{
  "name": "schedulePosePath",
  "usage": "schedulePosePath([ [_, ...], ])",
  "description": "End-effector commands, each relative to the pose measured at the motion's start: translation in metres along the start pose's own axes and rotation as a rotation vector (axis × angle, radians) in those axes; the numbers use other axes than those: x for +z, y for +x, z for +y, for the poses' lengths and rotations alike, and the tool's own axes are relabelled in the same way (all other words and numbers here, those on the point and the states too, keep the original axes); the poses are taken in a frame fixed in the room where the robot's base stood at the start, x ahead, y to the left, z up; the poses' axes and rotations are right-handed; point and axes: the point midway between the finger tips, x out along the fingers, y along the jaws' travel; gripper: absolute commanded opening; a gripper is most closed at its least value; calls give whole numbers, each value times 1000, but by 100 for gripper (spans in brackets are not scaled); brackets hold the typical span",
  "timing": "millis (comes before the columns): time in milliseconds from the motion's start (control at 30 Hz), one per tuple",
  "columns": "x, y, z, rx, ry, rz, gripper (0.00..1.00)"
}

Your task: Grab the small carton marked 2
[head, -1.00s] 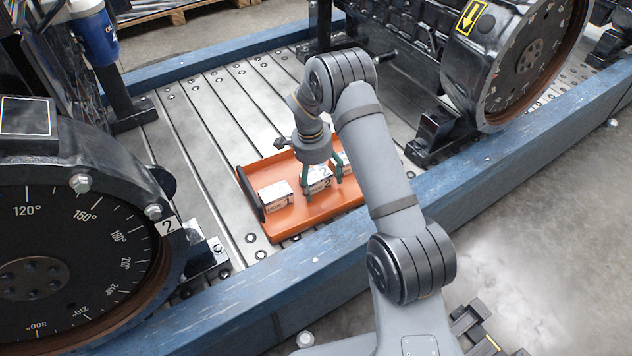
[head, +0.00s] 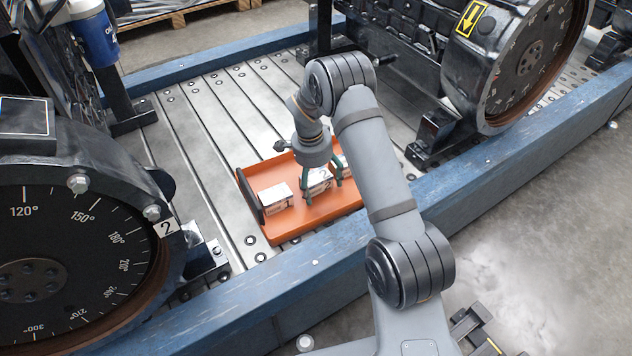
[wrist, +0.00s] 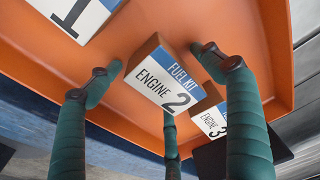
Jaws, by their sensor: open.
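The small carton marked 2 (head: 317,181) stands in an orange tray (head: 291,229), between two other cartons. In the wrist view this carton (wrist: 166,78) shows a white and blue label reading "FUEL KIT ENGINE 2". My gripper (head: 322,187) is over it with green fingers spread. In the wrist view my gripper (wrist: 157,72) has one finger left of the carton, one right, and a third at the lower edge. Gaps show beside the left finger; whether the right finger touches the carton is unclear.
The carton marked 1 (head: 275,197) stands to the left in the tray. The carton marked 3 (wrist: 213,119) is close to the right finger. A blue frame beam (head: 235,300) runs in front of the tray. Dark engines stand left and right.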

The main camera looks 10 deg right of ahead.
Motion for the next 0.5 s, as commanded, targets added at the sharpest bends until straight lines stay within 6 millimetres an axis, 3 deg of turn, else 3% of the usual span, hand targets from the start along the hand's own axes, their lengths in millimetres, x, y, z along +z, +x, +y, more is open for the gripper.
schedulePosePath([
  [100,0,0,0,0,0,0,80],
  [500,0,0,0,0,0,0,56],
])
